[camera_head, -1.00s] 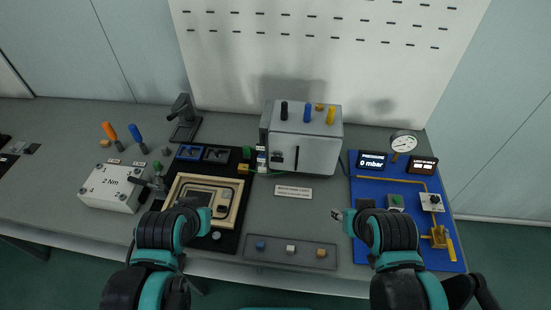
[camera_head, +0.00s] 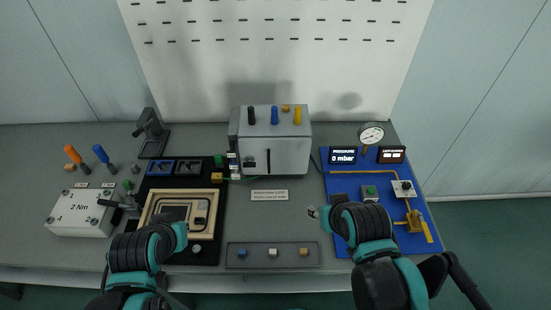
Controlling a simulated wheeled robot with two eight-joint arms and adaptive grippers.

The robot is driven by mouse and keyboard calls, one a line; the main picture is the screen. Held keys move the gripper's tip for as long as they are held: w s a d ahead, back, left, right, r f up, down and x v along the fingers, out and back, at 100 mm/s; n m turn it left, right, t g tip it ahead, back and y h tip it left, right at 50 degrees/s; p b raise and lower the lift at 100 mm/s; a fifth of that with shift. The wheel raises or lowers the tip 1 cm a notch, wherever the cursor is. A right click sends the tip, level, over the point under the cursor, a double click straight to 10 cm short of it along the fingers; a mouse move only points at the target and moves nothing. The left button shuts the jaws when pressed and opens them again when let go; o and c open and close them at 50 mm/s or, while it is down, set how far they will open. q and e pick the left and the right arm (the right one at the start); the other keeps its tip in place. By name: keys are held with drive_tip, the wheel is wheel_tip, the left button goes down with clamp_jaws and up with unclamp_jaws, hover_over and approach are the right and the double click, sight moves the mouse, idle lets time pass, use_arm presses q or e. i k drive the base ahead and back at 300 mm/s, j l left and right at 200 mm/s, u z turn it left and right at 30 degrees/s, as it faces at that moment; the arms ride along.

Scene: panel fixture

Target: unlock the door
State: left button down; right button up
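A grey box (camera_head: 285,153) stands upright at the back middle of the bench. Its front has a dark square lock-like part (camera_head: 249,161) and a dark vertical slot (camera_head: 268,159). Black (camera_head: 251,115), blue (camera_head: 275,115) and yellow (camera_head: 297,115) handled pieces, perhaps keys, stand on its top. No open door shows. My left gripper (camera_head: 181,236) is over the front part of the black board with the beige frame, apart from the box. My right gripper (camera_head: 314,212) is in front of the box, left of the blue panel. Both are small and partly hidden by their arms; no held object is discernible.
The blue panel (camera_head: 345,233) with gauge (camera_head: 371,133) and valves lies right. A tray (camera_head: 235,258) with three small blocks lies front middle. The black board (camera_head: 208,253), torque box (camera_head: 80,209) and screwdrivers are left. A label plate (camera_head: 269,195) lies before the grey box.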

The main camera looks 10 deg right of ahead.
sight(250, 163)
drive_tip(key=k+l+u, duration=0.25)
drive_tip(key=u, duration=0.2)
drive_tip(key=k+l+u, duration=0.3)
drive_tip(key=u, duration=0.15)
